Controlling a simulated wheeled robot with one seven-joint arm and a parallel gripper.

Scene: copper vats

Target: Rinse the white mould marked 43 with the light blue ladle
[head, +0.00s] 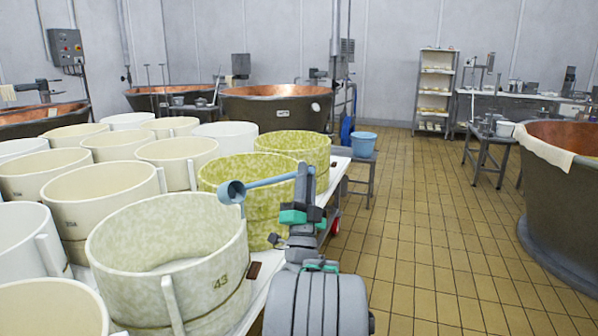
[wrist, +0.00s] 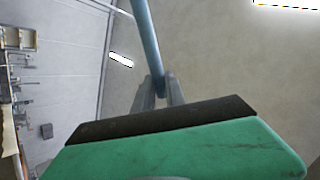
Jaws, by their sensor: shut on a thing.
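The mould marked 43 (head: 168,262) stands at the near edge of the white table. It is an open round tub, whitish with pale green-yellow mottling, and its number shows on the right side. My gripper (head: 304,178) is shut on the handle of the light blue ladle (head: 268,182). The ladle reaches left from my gripper, and its bowl (head: 232,191) is up and behind the mould's right rim, in front of a yellow-green mould. I cannot see whether the bowl holds anything. In the wrist view the ladle's handle (wrist: 146,40) rises from between the fingers.
Several cream and white moulds crowd the table left of mould 43. Two yellow-green mottled moulds (head: 292,148) stand behind it. A light blue bucket (head: 361,144) sits on a stool beyond the table. A copper vat (head: 562,190) stands at right. The tiled floor between is clear.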

